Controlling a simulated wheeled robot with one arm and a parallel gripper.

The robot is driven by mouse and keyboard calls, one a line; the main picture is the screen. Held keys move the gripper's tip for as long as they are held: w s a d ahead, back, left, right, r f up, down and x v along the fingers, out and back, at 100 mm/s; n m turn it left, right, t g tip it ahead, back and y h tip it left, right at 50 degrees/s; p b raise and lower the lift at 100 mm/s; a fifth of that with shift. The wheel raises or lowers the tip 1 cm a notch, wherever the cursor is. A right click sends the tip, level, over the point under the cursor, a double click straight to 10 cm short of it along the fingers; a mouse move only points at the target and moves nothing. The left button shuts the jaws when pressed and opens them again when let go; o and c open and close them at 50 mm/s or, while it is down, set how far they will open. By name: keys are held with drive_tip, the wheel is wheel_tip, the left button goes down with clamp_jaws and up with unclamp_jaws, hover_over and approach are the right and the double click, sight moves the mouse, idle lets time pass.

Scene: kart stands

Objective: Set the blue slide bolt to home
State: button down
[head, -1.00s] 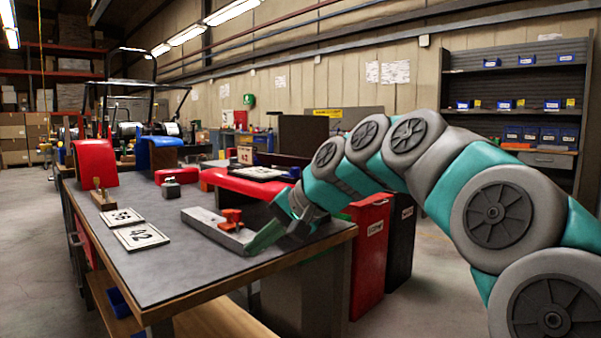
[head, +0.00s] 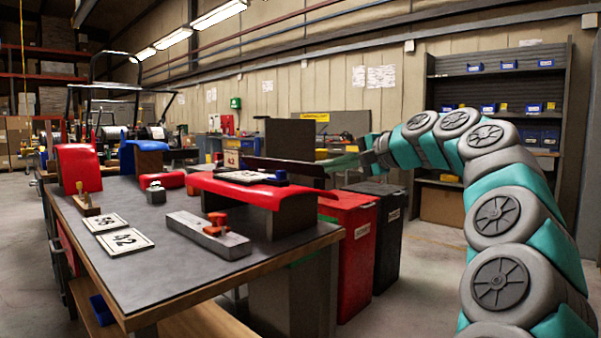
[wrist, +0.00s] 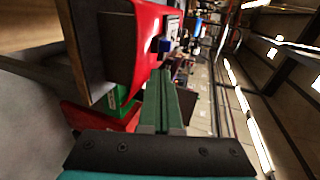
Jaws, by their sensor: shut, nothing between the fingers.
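I cannot make out a blue slide bolt in either view. A grey bar with an orange-red bolt piece (head: 215,224) on it lies on the workbench (head: 165,262) in the head view. My gripper (head: 343,163) is raised beyond the right end of the bench, pointing left, well apart from that bar. In the wrist view its green fingers (wrist: 162,98) are together with nothing between them. A red curved panel (head: 247,189) on a dark stand sits between the bar and my gripper, and it also shows in the wrist view (wrist: 146,52).
Two number cards (head: 124,241) lie left of the bar. A red curved panel (head: 79,168) and a blue one (head: 147,146) stand at the bench's far end. A red bin (head: 346,240) and a black bin (head: 385,235) stand right of the bench. Open floor lies farther right.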

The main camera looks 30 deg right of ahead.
approach(281, 171)
drive_tip(key=w+f, duration=0.2)
drive_tip(key=w, duration=0.1)
drive_tip(key=w+a+f, duration=0.1)
drive_tip(key=shift+w, duration=0.25)
drive_tip(key=shift+w+a, duration=0.3)
drive_tip(key=shift+w, duration=0.5)
drive_tip(key=shift+p, duration=0.3)
drive_tip(key=shift+w+a+r, duration=0.1)
drive_tip(key=shift+w, duration=0.15)
drive_tip(key=w+p, duration=0.1)
drive_tip(key=w+a+p, duration=0.1)
drive_tip(key=w, duration=0.1)
drive_tip(key=shift+w+a+p, duration=0.15)
drive_tip(key=shift+w+p, duration=0.05)
drive_tip(key=shift+p, duration=0.2)
